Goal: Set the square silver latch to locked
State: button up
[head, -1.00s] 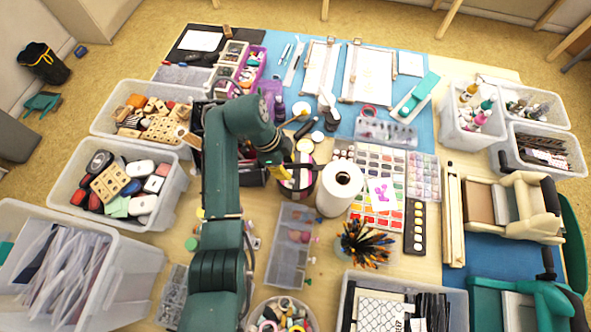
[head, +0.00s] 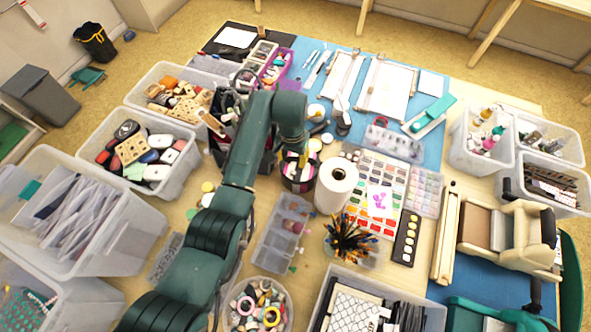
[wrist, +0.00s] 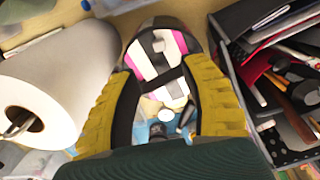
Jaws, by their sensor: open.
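I cannot make out the square silver latch in either view. My gripper (head: 302,158) is above a round dark-rimmed container (head: 300,184), just left of a white paper roll (head: 336,187). In the wrist view, its two yellow fingers (wrist: 160,68) are spread apart with nothing held between them. Pink, white and dark blocks (wrist: 160,55) show between and beyond the fingers. My arm hides part of the table to the left of the container.
The paper roll (wrist: 48,88) stands close on one side in the wrist view, and a dark organiser with pens (wrist: 283,95) on the other. A clear divided box (head: 284,232) and a pot of pencils (head: 350,245) are nearby. Storage bins line the table's left side.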

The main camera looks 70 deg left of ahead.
aim_at(293, 173)
notch_tip(293, 173, down, 9)
jog(key=shift+f+b, duration=0.15)
jog(key=shift+b, duration=0.65)
grip_shut()
